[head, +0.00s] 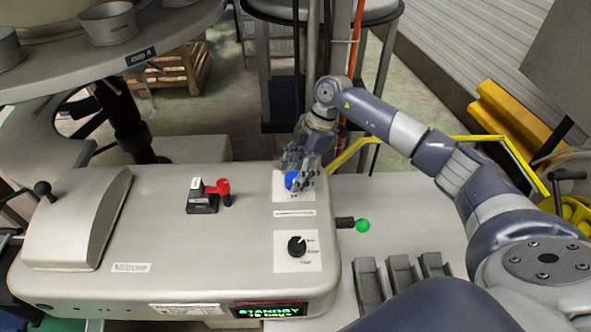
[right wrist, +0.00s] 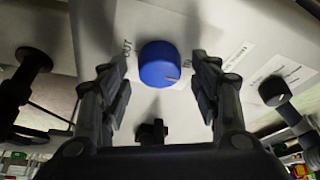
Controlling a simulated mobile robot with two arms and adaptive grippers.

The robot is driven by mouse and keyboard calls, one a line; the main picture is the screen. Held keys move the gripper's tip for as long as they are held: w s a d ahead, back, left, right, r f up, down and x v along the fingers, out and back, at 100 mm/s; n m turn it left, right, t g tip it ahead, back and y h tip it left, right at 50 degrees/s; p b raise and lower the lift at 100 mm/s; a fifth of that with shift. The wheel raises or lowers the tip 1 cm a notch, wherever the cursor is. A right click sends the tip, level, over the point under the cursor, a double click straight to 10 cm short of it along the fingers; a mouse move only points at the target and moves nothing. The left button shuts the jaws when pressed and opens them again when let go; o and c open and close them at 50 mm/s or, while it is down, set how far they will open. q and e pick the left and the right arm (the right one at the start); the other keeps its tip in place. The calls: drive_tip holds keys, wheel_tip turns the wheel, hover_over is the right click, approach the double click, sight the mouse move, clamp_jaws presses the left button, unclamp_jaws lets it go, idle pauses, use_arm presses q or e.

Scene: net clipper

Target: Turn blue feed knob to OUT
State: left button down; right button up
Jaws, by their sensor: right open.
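The blue feed knob (head: 291,181) is on a white label plate near the back right of the grey machine's top, partly hidden by my right gripper. In the right wrist view the blue knob (right wrist: 158,62) sits between the two spread fingers, with gaps on both sides. Its white mark points to the lower right, toward a partly hidden label on the right. The word OUT (right wrist: 126,48) is left of the knob. My right gripper (head: 300,174) is open and over the knob. My left gripper is not in view.
A black selector knob (head: 297,246) is in front of the blue one. A green-tipped lever (head: 362,226) sticks out of the machine's right side. A red-handled switch (head: 208,194) stands left of the knob. A display (head: 268,310) reads STANDBY. The machine top between is clear.

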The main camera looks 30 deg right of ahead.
drive_tip(key=shift+f, duration=0.15)
drive_tip(key=c, duration=1)
